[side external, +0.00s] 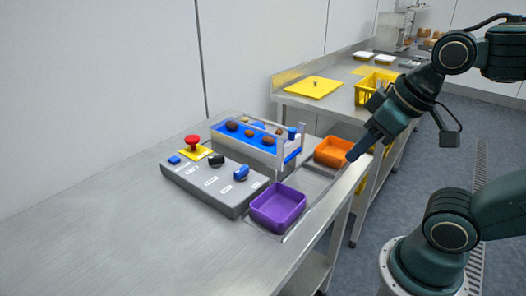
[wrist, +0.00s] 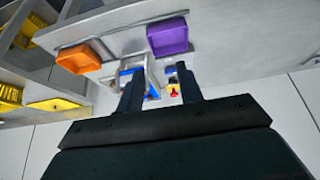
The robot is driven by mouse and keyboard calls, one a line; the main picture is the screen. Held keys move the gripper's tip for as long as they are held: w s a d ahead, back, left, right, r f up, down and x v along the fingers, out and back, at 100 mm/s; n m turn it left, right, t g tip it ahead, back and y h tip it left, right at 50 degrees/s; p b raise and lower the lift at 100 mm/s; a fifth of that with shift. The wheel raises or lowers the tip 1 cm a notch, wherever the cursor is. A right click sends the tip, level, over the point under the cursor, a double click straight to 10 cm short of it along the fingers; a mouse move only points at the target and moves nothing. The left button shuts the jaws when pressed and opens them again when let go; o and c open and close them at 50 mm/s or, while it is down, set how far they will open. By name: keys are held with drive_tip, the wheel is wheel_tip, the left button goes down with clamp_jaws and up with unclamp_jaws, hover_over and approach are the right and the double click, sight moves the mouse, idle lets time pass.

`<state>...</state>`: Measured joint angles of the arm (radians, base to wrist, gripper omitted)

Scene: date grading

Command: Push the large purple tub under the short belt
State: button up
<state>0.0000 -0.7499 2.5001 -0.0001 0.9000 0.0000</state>
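The large purple tub (side external: 277,210) sits on the steel worktop near its front edge, beside the grey control box and away from the belt's end. It also shows in the wrist view (wrist: 168,37), and looks empty. The short belt (side external: 268,148) is blue, carries several brown dates, and has pale side rails. An orange tub (side external: 333,150) stands by the belt's right end. My gripper (side external: 357,150) hangs by the worktop's front edge, near the orange tub and apart from the purple one. In the wrist view its two fingers stand apart with nothing between them (wrist: 160,82).
A grey control box (side external: 205,188) with a red button (side external: 193,142) and knobs stands left of the purple tub. Behind are a second table with a yellow board (side external: 314,88) and a yellow crate (side external: 372,88). The worktop's left foreground is clear.

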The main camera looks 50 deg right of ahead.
drive_tip(key=shift+w, duration=0.15)
clamp_jaws()
drive_tip(key=w+a+f+n+g, duration=0.2)
drive_tip(key=w+a+f+n, duration=0.3)
drive_tip(key=w+n, duration=0.3)
drive_tip(key=w+a+f+n+g, duration=0.3)
drive_tip(key=w+a+f+n, duration=0.3)
drive_tip(key=w+a+n, duration=0.2)
drive_tip(key=shift+a+n+g, duration=0.15)
drive_tip(key=shift+n+g, duration=0.15)
drive_tip(key=shift+n, duration=0.7)
